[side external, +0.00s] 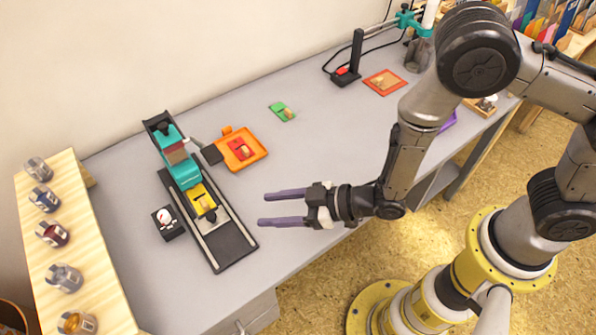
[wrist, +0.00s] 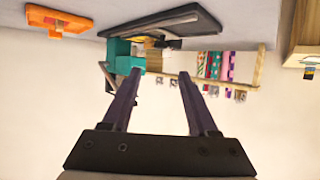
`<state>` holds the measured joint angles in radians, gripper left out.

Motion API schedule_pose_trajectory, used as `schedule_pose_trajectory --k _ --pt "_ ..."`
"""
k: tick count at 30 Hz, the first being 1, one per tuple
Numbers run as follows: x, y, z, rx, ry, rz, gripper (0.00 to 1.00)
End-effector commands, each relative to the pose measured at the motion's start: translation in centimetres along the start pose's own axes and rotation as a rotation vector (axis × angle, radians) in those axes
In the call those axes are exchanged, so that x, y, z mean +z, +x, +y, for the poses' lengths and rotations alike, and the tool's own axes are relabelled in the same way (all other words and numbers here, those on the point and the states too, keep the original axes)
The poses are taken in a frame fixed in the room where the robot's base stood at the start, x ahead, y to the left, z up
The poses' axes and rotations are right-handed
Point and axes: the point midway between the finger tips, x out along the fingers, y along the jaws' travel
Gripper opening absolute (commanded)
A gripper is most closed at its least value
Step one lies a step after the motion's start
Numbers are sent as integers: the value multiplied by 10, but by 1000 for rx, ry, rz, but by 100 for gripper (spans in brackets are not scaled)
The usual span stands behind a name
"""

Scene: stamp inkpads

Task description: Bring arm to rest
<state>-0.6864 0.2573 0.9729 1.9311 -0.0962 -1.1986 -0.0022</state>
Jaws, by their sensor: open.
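My gripper (side external: 283,208) reaches left over the front part of the grey table, its two purple fingers apart with nothing between them. In the wrist view my gripper (wrist: 160,85) also shows open and empty, with the scene upside down beyond it. To its left in the side view stands a teal and black stamping press (side external: 178,165) with a long black rail. A yellow inkpad (side external: 201,199) sits on that rail. An orange tray (side external: 240,148) with a red inkpad (side external: 241,150) in it lies behind the fingers. The orange tray also shows in the wrist view (wrist: 58,22).
A small black box with a dial (side external: 168,222) stands beside the press. A wooden shelf (side external: 62,250) at the left holds several ink jars. A green inkpad (side external: 282,111), an orange-red pad (side external: 385,82) and a black stand (side external: 355,62) are farther back. The table's middle is clear.

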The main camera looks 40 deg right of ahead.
Motion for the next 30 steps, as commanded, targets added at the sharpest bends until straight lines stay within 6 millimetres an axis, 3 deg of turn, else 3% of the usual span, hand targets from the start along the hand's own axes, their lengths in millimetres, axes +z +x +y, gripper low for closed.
schedule_pose_trajectory --k 2,5,8,11,15,19,24,30 --pt "-1 0 6 12 5 2 59" --pt "-23 -1 24 48 14 48 59" --pt "-69 -7 52 103 20 138 59" --pt "-126 -26 87 177 24 236 59" --pt "-196 -72 141 301 34 296 59" --pt "-243 -138 184 427 59 281 59" --pt "-260 -228 209 564 123 185 59" --pt "-235 -313 198 663 228 17 59"
